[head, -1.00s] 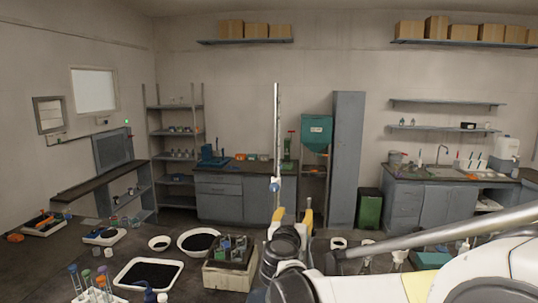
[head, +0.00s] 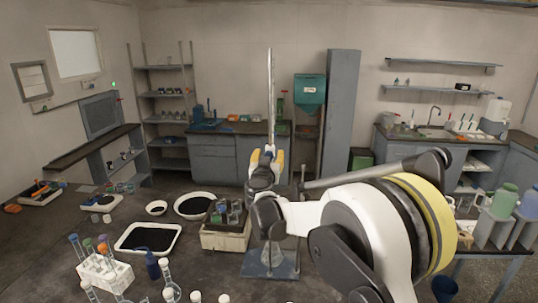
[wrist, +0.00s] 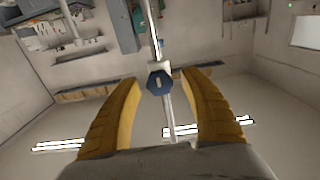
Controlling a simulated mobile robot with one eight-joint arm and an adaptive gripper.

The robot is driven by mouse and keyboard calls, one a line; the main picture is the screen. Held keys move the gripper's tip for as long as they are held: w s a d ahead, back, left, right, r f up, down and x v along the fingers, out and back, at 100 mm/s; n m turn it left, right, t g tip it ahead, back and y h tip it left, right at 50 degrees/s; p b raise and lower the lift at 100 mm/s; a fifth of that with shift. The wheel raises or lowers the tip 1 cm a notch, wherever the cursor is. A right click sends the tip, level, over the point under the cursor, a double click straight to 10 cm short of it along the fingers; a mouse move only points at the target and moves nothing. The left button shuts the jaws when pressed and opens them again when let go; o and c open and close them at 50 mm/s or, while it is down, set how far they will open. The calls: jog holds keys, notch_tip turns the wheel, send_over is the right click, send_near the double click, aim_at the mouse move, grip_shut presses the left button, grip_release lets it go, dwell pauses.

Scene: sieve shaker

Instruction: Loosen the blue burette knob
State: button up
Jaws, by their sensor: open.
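The blue burette knob (wrist: 158,83) shows in the wrist view, on the front of the thin upright burette tube (wrist: 154,30). My gripper (wrist: 162,78) is open, with one yellow finger on each side of the knob in the picture. A gap shows between the knob and each fingertip, and I cannot tell how far the tips are from it in depth. In the head view the burette (head: 270,95) rises behind my gripper (head: 266,153). The knob is hidden there by the gripper.
The burette's stand base (head: 270,262) is on the dark worktop. A crate of small items (head: 226,240), black-filled trays (head: 150,238) and a white rack of stoppered tubes (head: 104,272) stand to the left. My arm covers much of the right side.

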jog(key=shift+w, duration=0.1)
grip_shut()
jog(key=shift+f+n+b, duration=0.1)
jog(key=shift+n+b, duration=0.2)
jog(key=n+b, duration=0.1)
jog(key=n, duration=0.1)
jog(key=shift+a+n+b, duration=0.1)
jog(key=shift+n+b, duration=0.2)
jog(key=shift+b, duration=0.1)
jog(key=n+b, duration=0.2)
jog(key=n, duration=0.3)
jog(key=shift+n, duration=0.3)
jog(key=n+b, duration=0.2)
jog(key=n, duration=0.2)
jog(key=shift+a+f+n, duration=0.1)
jog(key=shift+n, duration=0.2)
jog(key=shift+n+b, duration=0.45)
jog(key=shift+n, duration=1.75)
